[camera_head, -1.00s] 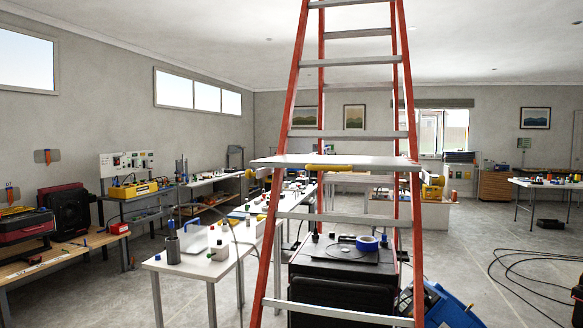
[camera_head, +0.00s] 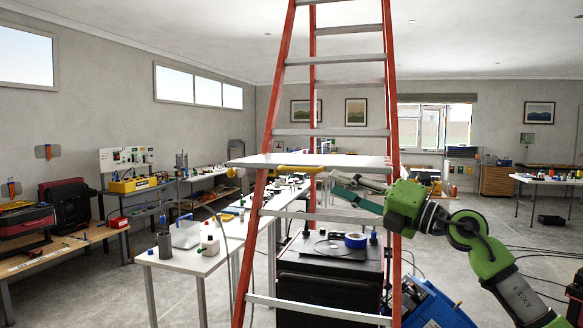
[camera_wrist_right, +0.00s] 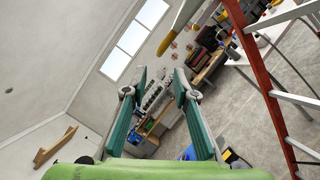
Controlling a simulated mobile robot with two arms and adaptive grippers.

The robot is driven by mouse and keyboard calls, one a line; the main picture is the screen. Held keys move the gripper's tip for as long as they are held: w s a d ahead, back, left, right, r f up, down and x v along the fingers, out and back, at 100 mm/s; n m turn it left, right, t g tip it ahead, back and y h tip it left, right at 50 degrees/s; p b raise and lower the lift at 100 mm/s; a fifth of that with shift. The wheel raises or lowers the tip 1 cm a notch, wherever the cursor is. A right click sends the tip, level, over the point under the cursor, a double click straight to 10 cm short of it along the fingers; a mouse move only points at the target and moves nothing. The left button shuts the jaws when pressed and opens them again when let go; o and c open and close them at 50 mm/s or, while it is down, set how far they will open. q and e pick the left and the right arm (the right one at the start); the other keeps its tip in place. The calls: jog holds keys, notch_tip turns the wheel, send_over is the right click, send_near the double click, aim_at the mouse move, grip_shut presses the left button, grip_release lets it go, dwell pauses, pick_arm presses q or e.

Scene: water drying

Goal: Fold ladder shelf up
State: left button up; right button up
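A stepladder (camera_head: 255,215) with red rails and grey steps stands in front of me. Its flat, light grey ladder shelf (camera_head: 345,160) sticks out level between the rails, with a yellow part (camera_head: 300,169) under its front edge. My right gripper (camera_head: 338,184) reaches in from the right, just below the shelf's right half, with its fingers pointing left. In the right wrist view its teal fingers (camera_wrist_right: 160,80) are spread with nothing between them. A yellow-and-grey piece (camera_wrist_right: 185,14) shows beyond the fingertips at the top, apart from them. My left gripper is not in view.
A black cabinet (camera_head: 325,285) with blue tape on top stands behind the ladder, with a blue case (camera_head: 440,308) beside it. A white table (camera_head: 180,258) with bottles and a bin is to the left. Cables lie on the floor at right.

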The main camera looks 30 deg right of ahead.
aim_at(298, 169)
jog(key=p+x, duration=0.7)
jog(key=x, duration=0.4)
jog(key=shift+w+r, duration=0.25)
jog(key=shift+w, duration=0.05)
jog(key=shift+w+a+f, duration=0.1)
jog(key=shift+w+a, duration=0.05)
jog(key=shift+w, duration=0.3)
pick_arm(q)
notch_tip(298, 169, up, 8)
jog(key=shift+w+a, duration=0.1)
pick_arm(e)
grip_shut()
